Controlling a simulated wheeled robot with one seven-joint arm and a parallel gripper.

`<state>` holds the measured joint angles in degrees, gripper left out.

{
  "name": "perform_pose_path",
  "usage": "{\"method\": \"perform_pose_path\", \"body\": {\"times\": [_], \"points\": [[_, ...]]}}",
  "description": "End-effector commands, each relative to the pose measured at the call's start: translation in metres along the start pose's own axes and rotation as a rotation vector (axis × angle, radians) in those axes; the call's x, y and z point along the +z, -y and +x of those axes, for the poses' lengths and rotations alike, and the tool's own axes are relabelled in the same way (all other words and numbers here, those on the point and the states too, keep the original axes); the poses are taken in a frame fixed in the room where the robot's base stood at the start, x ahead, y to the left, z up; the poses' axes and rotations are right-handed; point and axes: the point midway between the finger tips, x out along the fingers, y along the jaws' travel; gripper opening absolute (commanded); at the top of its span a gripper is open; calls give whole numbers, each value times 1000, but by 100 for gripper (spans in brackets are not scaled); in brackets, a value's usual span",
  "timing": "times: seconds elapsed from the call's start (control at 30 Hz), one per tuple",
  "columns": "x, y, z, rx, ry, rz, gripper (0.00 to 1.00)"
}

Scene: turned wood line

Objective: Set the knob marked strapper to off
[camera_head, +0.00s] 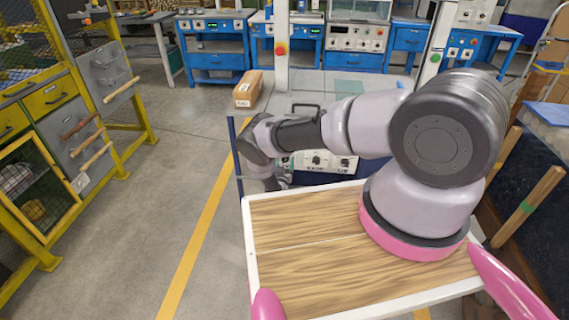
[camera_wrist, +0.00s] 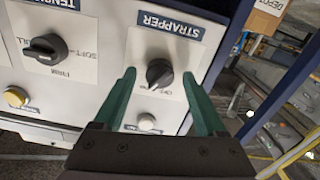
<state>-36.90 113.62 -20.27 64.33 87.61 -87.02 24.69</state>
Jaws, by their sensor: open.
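In the wrist view, the black knob (camera_wrist: 159,72) sits on a white plate under the dark label STRAPPER (camera_wrist: 171,24). Small lettering beside the knob is partly hidden, and I cannot tell which mark it points at. The green fingers of my gripper (camera_wrist: 159,80) are spread apart, one on each side of the knob in the picture. I see no clear contact with it. In the head view, my gripper (camera_head: 268,181) is at the left end of the control panel, and I cannot make out the strapper knob there.
A second black knob (camera_wrist: 45,48) under a TENSION label is to the left, with a yellow button (camera_wrist: 16,97) below. A white button (camera_wrist: 147,122) is below the strapper knob. A cardboard box (camera_head: 247,89) lies on the machine top. The floor to the left is clear.

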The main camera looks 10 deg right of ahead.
Motion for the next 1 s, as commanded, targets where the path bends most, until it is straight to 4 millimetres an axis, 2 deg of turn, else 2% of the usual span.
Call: {"method": "perform_pose_path", "body": {"times": [0.07, 0.2, 0.27, 0.67, 1.0], "points": [[0, 0, 0, 0, 0, 0, 74], [0, 0, 0, 0, 0, 0, 20], [0, 0, 0, 0, 0, 0, 0], [0, 0, 0, 0, 0, -62, 0], [0, 0, 0, 0, -1, -316, 0]]}}
